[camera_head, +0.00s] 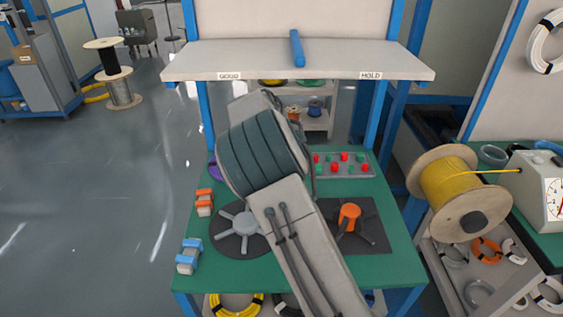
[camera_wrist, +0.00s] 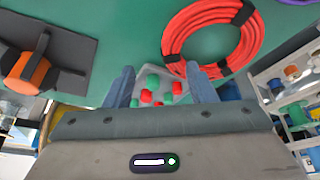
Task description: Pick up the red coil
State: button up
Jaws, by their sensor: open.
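The red coil (camera_wrist: 213,40) lies on the green table in the wrist view, upper right, a ring of red cable bound with dark ties. My gripper (camera_wrist: 160,75) is open, its two blue-grey fingers apart with nothing gripped between them. The coil appears just beyond the right fingertip, which overlaps its lower edge in the picture; I cannot tell whether they touch. In the head view my arm covers the middle of the green table (camera_head: 393,262), and neither the coil nor the gripper fingers show there.
A panel of red and green buttons (camera_head: 345,165) stands at the table's back right. An orange-knobbed fixture (camera_head: 349,216) and a grey spoked fixture (camera_head: 243,223) sit nearer. Orange (camera_head: 204,202) and blue (camera_head: 189,257) blocks lie along the left edge. A shelf (camera_head: 250,62) overhangs the back.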

jog(key=shift+w+a+f, duration=0.3)
jog(key=shift+w+f, duration=0.1)
jog(key=shift+w, duration=0.25)
jog(key=shift+w+f, duration=0.2)
jog(key=shift+f, duration=0.05)
jog(key=shift+x, duration=1.05)
jog(key=x, duration=0.3)
jog(key=d+x, duration=0.1)
jog(key=shift+w+f, duration=0.15)
jog(key=shift+w, duration=0.2)
jog(key=shift+d, duration=0.1)
grip_shut()
